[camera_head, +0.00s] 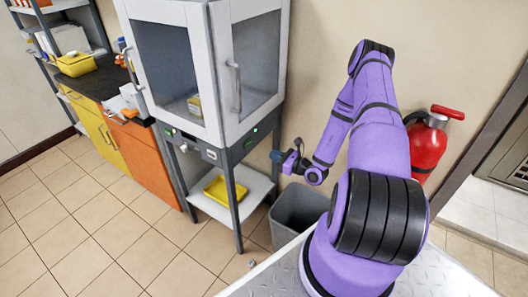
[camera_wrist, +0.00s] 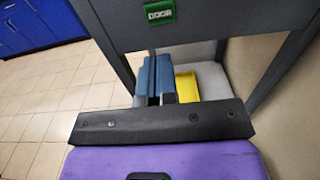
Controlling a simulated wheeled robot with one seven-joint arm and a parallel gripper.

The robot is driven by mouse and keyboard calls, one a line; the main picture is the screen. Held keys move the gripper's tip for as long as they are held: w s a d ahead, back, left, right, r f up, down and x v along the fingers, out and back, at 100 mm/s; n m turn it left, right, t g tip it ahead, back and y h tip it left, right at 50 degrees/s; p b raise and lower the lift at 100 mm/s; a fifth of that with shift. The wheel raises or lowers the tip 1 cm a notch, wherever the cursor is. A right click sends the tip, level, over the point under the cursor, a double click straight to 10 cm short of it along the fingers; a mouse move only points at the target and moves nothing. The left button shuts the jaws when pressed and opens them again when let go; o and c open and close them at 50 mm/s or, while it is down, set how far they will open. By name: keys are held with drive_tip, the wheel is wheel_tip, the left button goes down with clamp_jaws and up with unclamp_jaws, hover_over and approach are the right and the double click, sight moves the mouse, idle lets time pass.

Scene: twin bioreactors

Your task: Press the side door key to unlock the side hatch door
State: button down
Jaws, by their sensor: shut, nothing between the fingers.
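A white and grey cabinet with glazed doors stands left of my arm in the head view. Its side hatch door (camera_head: 254,62) has a vertical handle and looks closed. The side door key shows as a small green light (camera_head: 254,129) on the grey frame below that door. In the wrist view the key (camera_wrist: 159,12) is a green square marked DOOR near the top edge. My gripper (camera_head: 276,156) is beside the frame, a little right of and below the key. In the wrist view its blue fingers (camera_wrist: 156,62) are shut and empty, pointing below the key, apparently apart from it.
A yellow tray (camera_head: 224,191) lies on the cabinet's lower shelf; it also shows in the wrist view (camera_wrist: 187,87). A grey bin (camera_head: 296,212) stands below my gripper. A red fire extinguisher (camera_head: 427,145) is right of my arm. The tiled floor at left is clear.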

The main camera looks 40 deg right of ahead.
drive_tip(key=shift+v, duration=1.25)
drive_tip(key=s+a+r+n+g+y, duration=0.1)
drive_tip(key=a+r+n+g+y, duration=0.1)
drive_tip(key=a+r+n+g, duration=0.6)
drive_tip(key=a+r+n+g+y, duration=0.25)
drive_tip(key=r+n, duration=0.25)
drive_tip(key=r, duration=0.7)
drive_tip(key=s+a+r+n+g+y, duration=0.15)
drive_tip(key=a+r+n+g, duration=0.35)
drive_tip(key=r, duration=0.5)
drive_tip(key=s+a+r+n+t+h, duration=0.2)
drive_tip(key=s+r+n+h, duration=0.4)
drive_tip(key=s+r, duration=0.4)
drive_tip(key=s+a+r+n+t+h, duration=0.2)
drive_tip(key=s+a+r+n+h, duration=0.1)
drive_tip(key=s+r+n+h, duration=0.3)
drive_tip(key=s+r+n, duration=0.2)
drive_tip(key=s+r, duration=0.2)
drive_tip(key=s, duration=0.2)
drive_tip(key=shift+s+a+r, duration=0.25)
drive_tip(key=shift+s+r, duration=0.1)
